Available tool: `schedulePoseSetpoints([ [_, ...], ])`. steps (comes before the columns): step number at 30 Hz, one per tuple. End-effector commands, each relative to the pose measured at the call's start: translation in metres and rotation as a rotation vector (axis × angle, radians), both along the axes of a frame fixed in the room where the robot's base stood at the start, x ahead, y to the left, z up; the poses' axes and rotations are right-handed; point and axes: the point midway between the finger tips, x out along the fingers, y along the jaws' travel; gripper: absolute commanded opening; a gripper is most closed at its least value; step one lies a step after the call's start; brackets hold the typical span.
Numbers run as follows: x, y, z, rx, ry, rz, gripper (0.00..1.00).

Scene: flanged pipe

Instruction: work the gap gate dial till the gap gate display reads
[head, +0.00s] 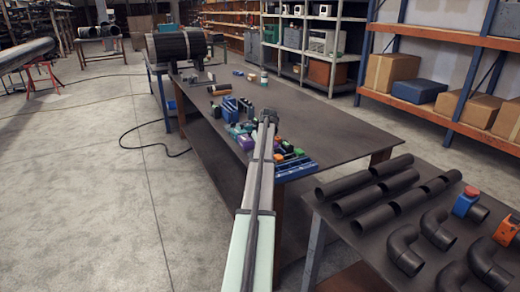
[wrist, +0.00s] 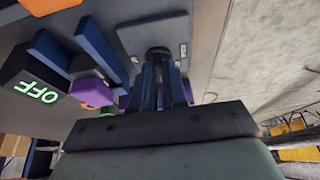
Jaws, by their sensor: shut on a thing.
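My gripper (wrist: 160,62) points at a dark round dial (wrist: 158,50) on a grey plate with small screws. The fingers are closed around the dial, which is mostly hidden between them. A black display (wrist: 38,90) left of it in the wrist view shows green letters reading OFF, upside down in the picture. No label tells whether it is the gap gate display. In the head view my gripper (head: 268,117) is at the near part of the long dark table, and the dial cannot be made out there.
Blue blocks (wrist: 97,45) and a purple block (wrist: 92,92) stand close beside the gripper. Several coloured parts lie around it on the table (head: 335,135). Black pipes and elbows (head: 405,250) lie on a second table at right. Open floor (head: 90,190) is at left.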

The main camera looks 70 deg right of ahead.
Motion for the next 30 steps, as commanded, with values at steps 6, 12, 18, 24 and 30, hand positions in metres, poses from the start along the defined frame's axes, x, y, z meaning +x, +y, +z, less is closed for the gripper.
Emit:
schedulePoseSetpoints([
  [6,0.0,0.0,-0.001,0.002,0.001,0.001,0.0],
  [12,0.0,0.0,0.0,0.001,0.001,0.002,0.32],
  [18,0.0,0.0,0.0,0.001,0.001,0.002,0.38],
  [24,-0.001,0.001,0.004,-0.001,0.001,0.002,0.38],
  [30,-0.008,0.008,0.027,-0.001,0.0,0.001,0.38],
])
